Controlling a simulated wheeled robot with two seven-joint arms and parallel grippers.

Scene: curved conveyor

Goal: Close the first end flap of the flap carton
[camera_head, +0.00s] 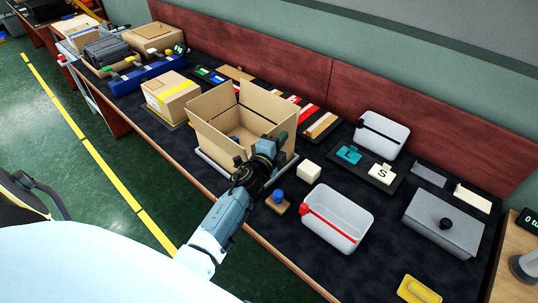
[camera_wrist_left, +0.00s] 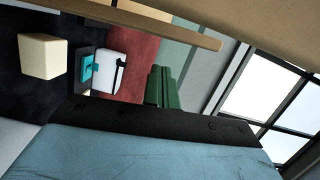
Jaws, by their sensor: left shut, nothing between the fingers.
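The flap carton (camera_head: 222,122) is an open brown box on a light tray on the dark counter. Its flaps stand up and outward, and part of its inside shows. My left gripper (camera_head: 279,141) is shut and empty at the carton's near right side, in front of that wall. Its shut dark green fingers (camera_wrist_left: 162,87) show in the left wrist view. A tan cardboard edge (camera_wrist_left: 150,25) crosses the top of that view, close to the fingers. Whether they touch the cardboard I cannot tell. My gripper and wrist hide the carton's near right corner. My right gripper is not in view.
A cream cube (camera_head: 310,172) and a wooden block with a blue knob (camera_head: 278,202) stand right of my left wrist. A taped carton (camera_head: 170,96) stands left of the flap carton.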

